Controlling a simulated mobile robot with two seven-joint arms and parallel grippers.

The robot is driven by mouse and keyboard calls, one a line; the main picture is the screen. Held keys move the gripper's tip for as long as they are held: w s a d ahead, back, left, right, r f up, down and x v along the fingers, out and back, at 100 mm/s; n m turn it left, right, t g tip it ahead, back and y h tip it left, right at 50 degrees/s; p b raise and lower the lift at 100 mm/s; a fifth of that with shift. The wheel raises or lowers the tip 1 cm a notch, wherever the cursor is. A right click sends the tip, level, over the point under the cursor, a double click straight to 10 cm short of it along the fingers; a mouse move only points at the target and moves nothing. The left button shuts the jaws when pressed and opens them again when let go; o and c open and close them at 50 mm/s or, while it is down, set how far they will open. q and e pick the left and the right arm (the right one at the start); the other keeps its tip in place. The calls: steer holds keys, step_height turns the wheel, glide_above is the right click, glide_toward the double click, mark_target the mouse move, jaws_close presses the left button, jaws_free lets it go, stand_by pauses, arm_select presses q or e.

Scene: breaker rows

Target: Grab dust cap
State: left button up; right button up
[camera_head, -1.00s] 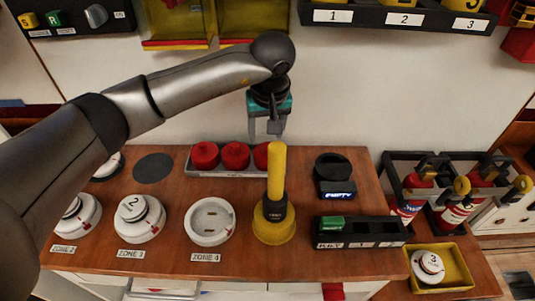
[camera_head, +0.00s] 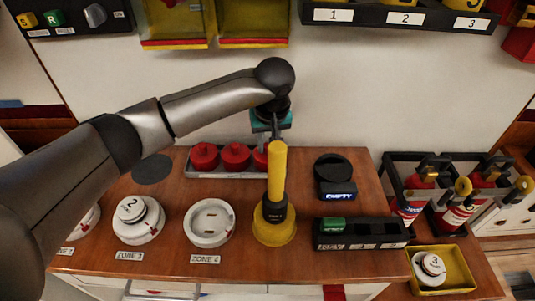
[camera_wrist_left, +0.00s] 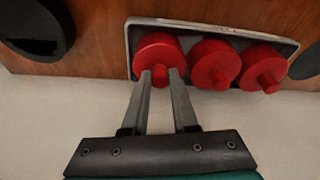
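Red dust caps sit in a row in a grey tray (camera_head: 222,175) at the back of the wooden bench; the wrist view shows several, each with a small knob. My left gripper (camera_wrist_left: 160,75) points down at the end cap (camera_wrist_left: 157,52), the leftmost in the wrist view. Its two fingers lie on either side of that cap's knob. I cannot tell whether they press on it. In the head view this cap (camera_head: 260,160) is partly hidden by my gripper and a yellow-handled tool (camera_head: 277,175). My right gripper is not in view.
The yellow tool stands upright in front of the tray's right end. Round white detectors (camera_head: 138,219) and a white base (camera_head: 209,222) stand in front. A black holder marked EMPTY (camera_head: 335,177) and a key rack (camera_head: 360,232) are to the right.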

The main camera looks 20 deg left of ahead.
arm_select(q)
jaws_close()
